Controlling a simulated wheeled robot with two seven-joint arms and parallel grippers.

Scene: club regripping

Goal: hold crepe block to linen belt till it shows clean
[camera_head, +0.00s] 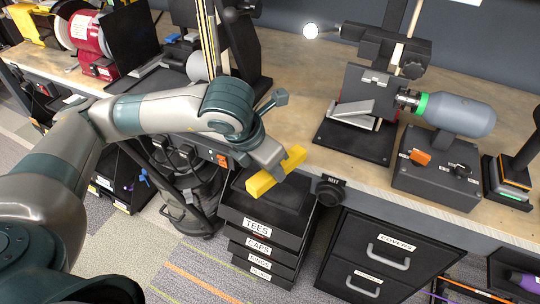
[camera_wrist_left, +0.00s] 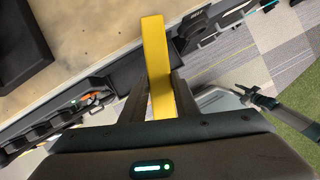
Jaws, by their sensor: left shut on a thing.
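The yellow crepe block (camera_head: 276,172) is held in my left gripper (camera_head: 270,158), above an open black drawer at the bench's front edge. In the left wrist view the block (camera_wrist_left: 157,66) stands up between the two fingers (camera_wrist_left: 157,100), which are shut on it. A belt machine (camera_head: 367,92) stands on the bench to the right, apart from the block. A narrow pale strip (camera_head: 397,53) at its upper end may be the linen belt. The belt's face is hidden, so I cannot tell how clean it is. My right gripper is not in view.
The machine's grey motor (camera_head: 458,115) sits right of it, with a switch box (camera_head: 435,165) below. The drawer stack (camera_head: 262,228) and a cabinet (camera_head: 385,250) stand under the bench. A red grinder (camera_head: 88,40) is at far left. Bare wood (camera_head: 300,85) lies left of the machine.

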